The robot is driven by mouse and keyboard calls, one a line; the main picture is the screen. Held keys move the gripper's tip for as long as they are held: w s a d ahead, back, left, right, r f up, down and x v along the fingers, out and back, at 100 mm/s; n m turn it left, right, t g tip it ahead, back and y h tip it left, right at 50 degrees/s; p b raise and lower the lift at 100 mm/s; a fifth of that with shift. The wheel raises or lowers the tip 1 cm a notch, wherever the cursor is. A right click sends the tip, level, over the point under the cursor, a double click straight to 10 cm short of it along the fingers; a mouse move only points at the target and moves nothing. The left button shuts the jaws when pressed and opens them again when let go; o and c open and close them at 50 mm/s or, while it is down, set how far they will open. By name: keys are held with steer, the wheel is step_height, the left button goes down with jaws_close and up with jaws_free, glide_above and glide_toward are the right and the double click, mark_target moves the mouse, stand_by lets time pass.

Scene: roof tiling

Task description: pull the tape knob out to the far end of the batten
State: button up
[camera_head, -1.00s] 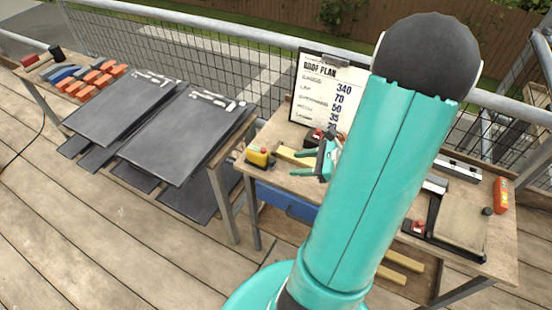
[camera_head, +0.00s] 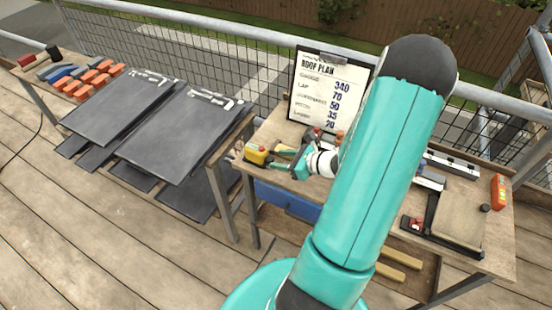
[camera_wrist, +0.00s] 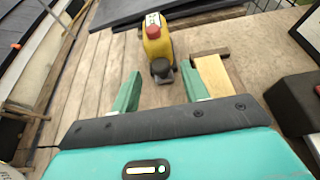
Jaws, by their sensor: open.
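The yellow tape measure (camera_wrist: 155,46) with a red button is ahead of my gripper in the wrist view. It also shows at the bench's left end in the head view (camera_head: 257,154). Its dark knob (camera_wrist: 162,70) faces my gripper and appears between the fingertips in the picture. My gripper (camera_wrist: 161,80) is open and empty, with green fingers; I cannot tell its height above the knob. It also shows in the head view (camera_head: 288,165). The pale yellow batten (camera_wrist: 216,79) lies right of the knob, partly hidden by the right finger.
A dark block (camera_wrist: 296,104) is at the right of the wrist view. The roof plan board (camera_head: 327,90) stands at the back of the bench. Dark slates (camera_head: 180,135) lie to the left. A levelling tool (camera_head: 452,165) and an orange item (camera_head: 498,192) are at the right.

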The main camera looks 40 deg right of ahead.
steer(key=shift+x, duration=1.25)
jaws_close()
steer(key=shift+s+d, duration=0.1)
steer(key=shift+s, duration=0.05)
steer(key=s+d, duration=0.3)
steer(key=s, duration=0.5)
steer(key=s+d, duration=0.3)
steer(key=s, duration=0.6)
steer(key=s+d, duration=0.3)
steer(key=s, duration=0.6)
steer(key=shift+s+d, duration=0.2)
jaws_free()
